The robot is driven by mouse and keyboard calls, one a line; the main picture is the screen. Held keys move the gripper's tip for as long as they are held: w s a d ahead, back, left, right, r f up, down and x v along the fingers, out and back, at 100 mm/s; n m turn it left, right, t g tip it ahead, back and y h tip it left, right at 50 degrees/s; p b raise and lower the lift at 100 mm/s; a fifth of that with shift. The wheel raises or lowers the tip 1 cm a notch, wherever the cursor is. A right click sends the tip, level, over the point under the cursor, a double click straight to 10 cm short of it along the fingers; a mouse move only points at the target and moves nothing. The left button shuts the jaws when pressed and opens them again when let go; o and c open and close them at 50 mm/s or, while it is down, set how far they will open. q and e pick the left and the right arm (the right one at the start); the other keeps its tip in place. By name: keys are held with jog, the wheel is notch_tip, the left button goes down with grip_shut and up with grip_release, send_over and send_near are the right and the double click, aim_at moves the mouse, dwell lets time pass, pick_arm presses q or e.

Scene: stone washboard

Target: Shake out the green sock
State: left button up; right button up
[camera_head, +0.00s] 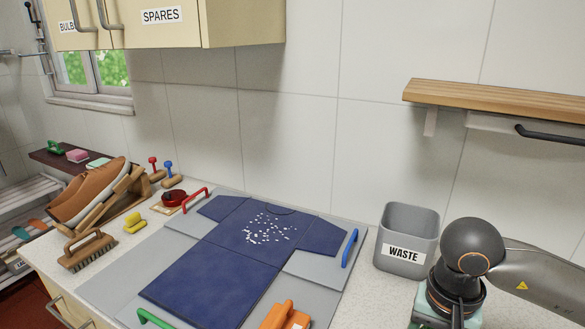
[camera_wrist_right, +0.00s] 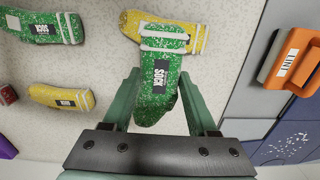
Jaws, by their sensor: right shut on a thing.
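A green sock (camera_wrist_right: 150,95) with white stripes and a black "SOCK" label is between the fingers of my right gripper (camera_wrist_right: 160,76) in the right wrist view. The gripper is shut on it. The sock's striped end overlaps a yellow sock (camera_wrist_right: 192,38) behind it. A second green sock (camera_wrist_right: 48,25) lies apart at the upper left, with another yellow sock (camera_wrist_right: 62,97) below it. The head view shows my right arm at the lower right, but not its gripper or any sock. My left gripper is not in view.
A grey waste bin (camera_head: 412,224) stands by the wall. A navy shirt (camera_head: 225,255) with white specks lies on grey boards, beside an orange-handled tool (camera_head: 285,316). A brush (camera_head: 88,250) and a brown shoe (camera_head: 90,190) are at left. A wooden shelf (camera_head: 500,98) juts out above right.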

jog(key=n, duration=0.1)
jog(key=f+n, duration=0.1)
jog(key=n, duration=0.3)
jog(key=shift+w+a+f+p, duration=0.2)
jog(key=shift+w+a+p, duration=0.05)
jog(key=shift+p, duration=0.05)
jog(key=shift+n, duration=0.3)
notch_tip(320, 180, up, 9)
jog(key=shift+w, duration=0.15)
notch_tip(320, 180, down, 10)
jog(key=shift+r, duration=0.35)
jog(key=shift+a, duration=0.1)
